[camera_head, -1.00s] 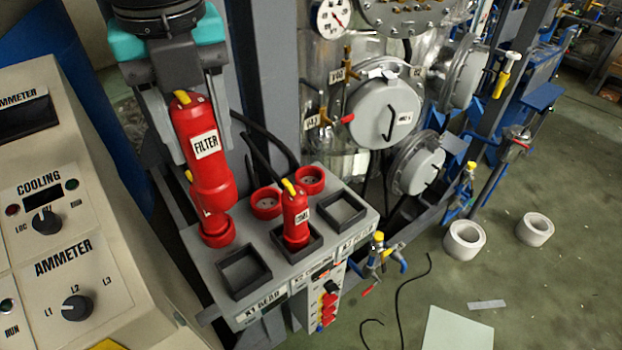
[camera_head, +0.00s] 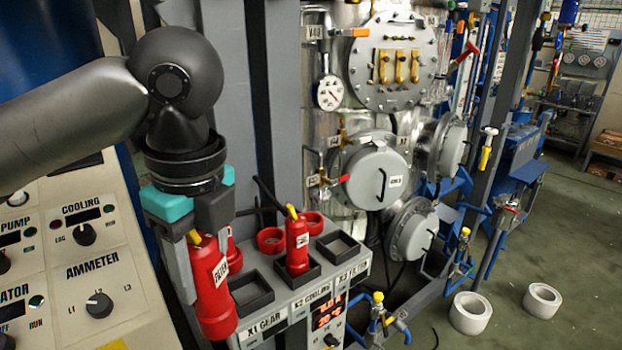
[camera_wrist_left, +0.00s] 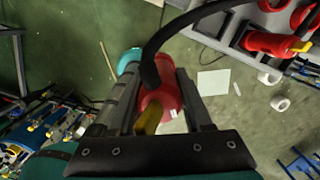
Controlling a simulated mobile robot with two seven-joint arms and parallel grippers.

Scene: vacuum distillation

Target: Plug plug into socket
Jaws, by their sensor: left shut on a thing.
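My left gripper (camera_head: 205,266) is shut on the red FILTER plug (camera_head: 213,292), held upright at the front left of the grey socket panel (camera_head: 285,298). The plug also shows in the left wrist view (camera_wrist_left: 163,98), with a yellow tab and a black cable. Two red round sockets (camera_head: 270,240) (camera_head: 313,222) at the panel's back look empty. Another red part (camera_head: 233,254) at the back left is mostly hidden behind the held plug. A second red plug (camera_head: 297,246) stands in the middle black square holder. My right gripper is not in view.
Black square holders at the left (camera_head: 251,294) and right (camera_head: 339,246) of the panel are empty. The beige control console (camera_head: 75,285) stands close on the left. Valves (camera_head: 378,318) stick out at the panel's right. Two white rings (camera_head: 470,313) (camera_head: 542,300) lie on the floor.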

